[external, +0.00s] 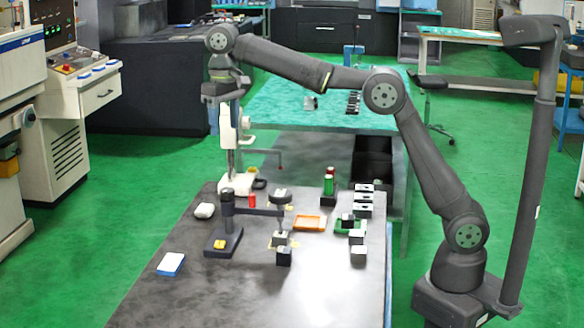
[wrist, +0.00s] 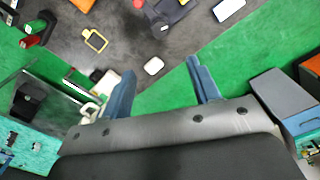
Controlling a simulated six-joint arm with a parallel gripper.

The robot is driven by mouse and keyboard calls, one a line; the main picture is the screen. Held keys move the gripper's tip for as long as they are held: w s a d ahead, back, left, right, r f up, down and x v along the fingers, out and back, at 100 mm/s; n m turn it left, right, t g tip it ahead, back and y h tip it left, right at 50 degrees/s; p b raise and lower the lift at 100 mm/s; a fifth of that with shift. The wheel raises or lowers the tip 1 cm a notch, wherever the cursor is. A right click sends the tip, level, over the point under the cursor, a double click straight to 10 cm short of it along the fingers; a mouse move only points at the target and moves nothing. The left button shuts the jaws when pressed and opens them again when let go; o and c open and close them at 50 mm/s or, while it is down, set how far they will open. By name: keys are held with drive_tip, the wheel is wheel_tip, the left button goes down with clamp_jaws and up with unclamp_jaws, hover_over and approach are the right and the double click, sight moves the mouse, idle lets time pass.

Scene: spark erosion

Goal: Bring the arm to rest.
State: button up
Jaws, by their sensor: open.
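My arm reaches from its base at the right across to the left, above the dark table (external: 180,290). My gripper (external: 224,118) points down, high above the table's far left part, in front of a white upright instrument in the external view. In the wrist view my gripper (wrist: 160,68) shows two blue fingers spread wide apart, with nothing between them. A white rounded object (wrist: 154,66) shows beyond the fingertips, on the table well below. It also shows in the external view (external: 204,211).
A black stand with a horizontal arm (external: 224,240), a blue-white box (external: 171,264), an orange tray (external: 310,222) and several small blocks (external: 357,240) are on the table. The white instrument (external: 236,184) stands close below my gripper. A teal-topped bench (external: 300,85) is behind.

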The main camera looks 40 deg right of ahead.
sight(227, 190)
wheel_tip(227, 190, down, 18)
drive_tip(key=shift+r+n, duration=0.15)
drive_tip(key=shift+n, duration=0.65)
drive_tip(key=n, duration=1)
drive_tip(key=shift+w+n, duration=0.1)
drive_tip(key=shift+n, duration=2.1)
drive_tip(key=m, duration=0.9)
drive_tip(key=shift+m, duration=0.3)
